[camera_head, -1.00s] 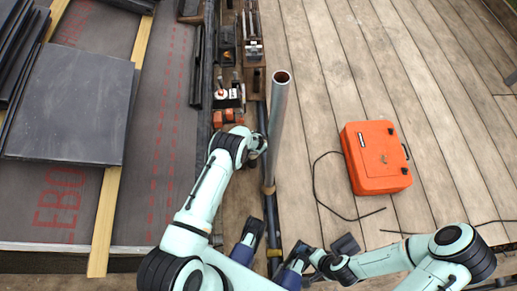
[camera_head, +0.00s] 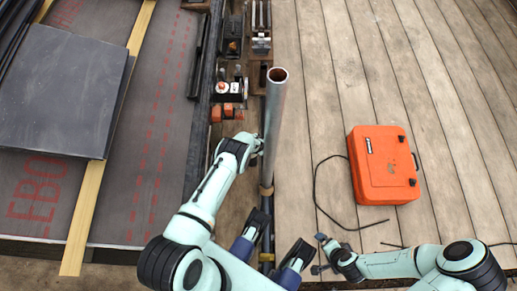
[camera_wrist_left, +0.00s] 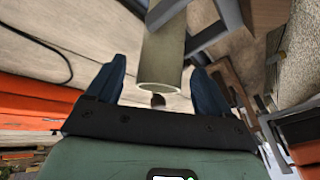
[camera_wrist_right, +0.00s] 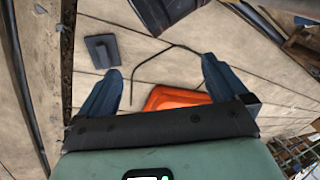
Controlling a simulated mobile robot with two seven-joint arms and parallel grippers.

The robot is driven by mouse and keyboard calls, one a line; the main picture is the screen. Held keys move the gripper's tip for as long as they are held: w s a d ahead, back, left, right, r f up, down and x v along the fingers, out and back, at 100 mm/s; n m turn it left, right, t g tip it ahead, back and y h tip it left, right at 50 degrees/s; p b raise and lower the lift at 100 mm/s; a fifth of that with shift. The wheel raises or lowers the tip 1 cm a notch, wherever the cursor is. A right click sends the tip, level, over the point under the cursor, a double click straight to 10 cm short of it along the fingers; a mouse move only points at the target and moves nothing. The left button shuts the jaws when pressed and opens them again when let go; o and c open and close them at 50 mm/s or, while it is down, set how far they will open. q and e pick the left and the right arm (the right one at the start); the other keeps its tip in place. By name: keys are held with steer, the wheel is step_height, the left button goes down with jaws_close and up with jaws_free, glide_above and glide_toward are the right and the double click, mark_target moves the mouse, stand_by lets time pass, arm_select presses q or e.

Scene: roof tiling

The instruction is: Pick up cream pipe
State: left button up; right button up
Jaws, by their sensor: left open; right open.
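The cream pipe (camera_head: 275,120) shows in the head view as a long pale tube, its open upper end facing my camera, beside the left arm. In the left wrist view the cream pipe (camera_wrist_left: 163,58) has its open end toward me. It appears between the fingers of my left gripper (camera_wrist_left: 158,78), which is open; I cannot tell how deep the pipe lies between them, and no grip shows. My right gripper (camera_wrist_right: 160,78) is open and empty in the right wrist view, with wooden decking beyond its fingers.
An orange case (camera_head: 383,165) lies on the decking right of the pipe, with a dark cable (camera_head: 316,190) near it. Tools and a long dark rail (camera_head: 200,125) line the left side. Dark tiles (camera_head: 62,90) lie at far left. A dark square pad (camera_wrist_right: 102,50) lies on the decking.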

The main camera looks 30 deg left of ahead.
arm_select(q)
steer(key=shift+f, duration=0.1)
steer(key=c, duration=1.4)
